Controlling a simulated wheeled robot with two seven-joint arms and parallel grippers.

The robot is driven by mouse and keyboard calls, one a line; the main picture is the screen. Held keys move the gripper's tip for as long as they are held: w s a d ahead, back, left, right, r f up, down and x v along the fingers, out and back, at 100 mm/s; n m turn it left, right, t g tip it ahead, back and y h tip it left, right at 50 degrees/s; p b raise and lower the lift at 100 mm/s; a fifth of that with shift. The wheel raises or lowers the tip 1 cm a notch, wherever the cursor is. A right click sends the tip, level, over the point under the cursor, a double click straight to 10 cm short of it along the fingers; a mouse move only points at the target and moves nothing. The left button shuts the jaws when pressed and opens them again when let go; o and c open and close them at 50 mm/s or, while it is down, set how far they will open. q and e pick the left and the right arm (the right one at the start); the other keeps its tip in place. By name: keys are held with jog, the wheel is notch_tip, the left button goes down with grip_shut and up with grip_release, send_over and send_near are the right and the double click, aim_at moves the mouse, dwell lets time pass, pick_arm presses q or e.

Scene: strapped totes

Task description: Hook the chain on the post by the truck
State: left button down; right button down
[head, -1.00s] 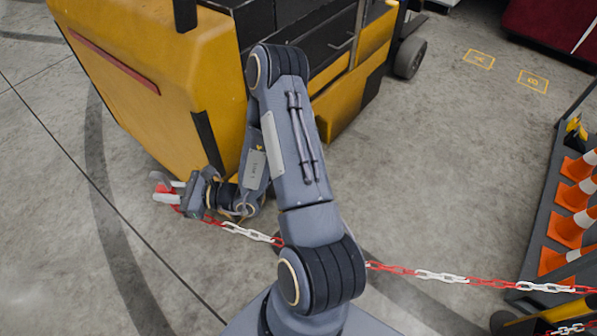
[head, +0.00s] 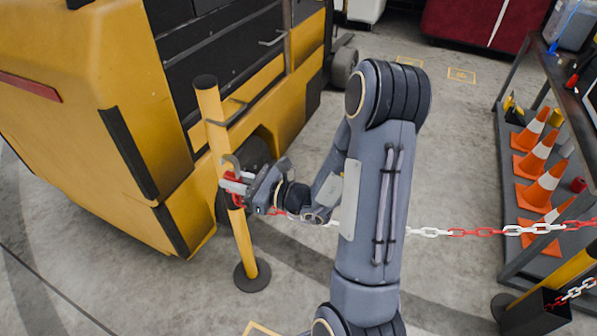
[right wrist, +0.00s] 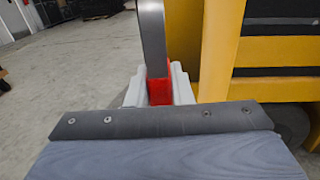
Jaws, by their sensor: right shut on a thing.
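My right gripper (head: 236,188) is shut on the red end piece (right wrist: 160,90) of the chain, from which a grey metal hook (right wrist: 152,35) rises. In the head view the hook (head: 229,162) overlaps the yellow post (head: 240,235) at mid-height; I cannot tell whether it touches it. The post stands upright on a round dark base beside the yellow truck (head: 90,110) and has a black cap. The red and white chain (head: 470,232) runs from the gripper behind my arm to the right. My left gripper is not in view.
At the right, a rack (head: 508,200) holds several orange cones (head: 535,160). A second yellow post (head: 570,265) with a dark box stands at the lower right, with more chain. A red container (head: 480,25) is at the back. The floor around the near post is clear.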

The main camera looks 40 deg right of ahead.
jog(key=s+d+r+h, duration=0.2)
jog(key=s+d+r, duration=0.8)
jog(key=d, duration=0.1)
jog(key=shift+m+t+y, duration=0.3)
jog(key=shift+m, duration=0.1)
jog(key=shift+f+b+x, duration=0.5)
jog(key=shift+b+x, duration=0.2)
jog(key=shift+x, duration=1.95)
jog(key=shift+f+b+x, duration=0.45)
jog(key=shift+b+x, duration=0.2)
jog(key=shift+x, duration=2)
jog(key=shift+f+b+x, duration=0.5)
jog(key=shift+b+x, duration=0.2)
jog(key=shift+x, duration=1.95)
jog(key=shift+a, duration=0.15)
jog(key=c, duration=1.2)
grip_release()
jog(key=shift+s, duration=0.1)
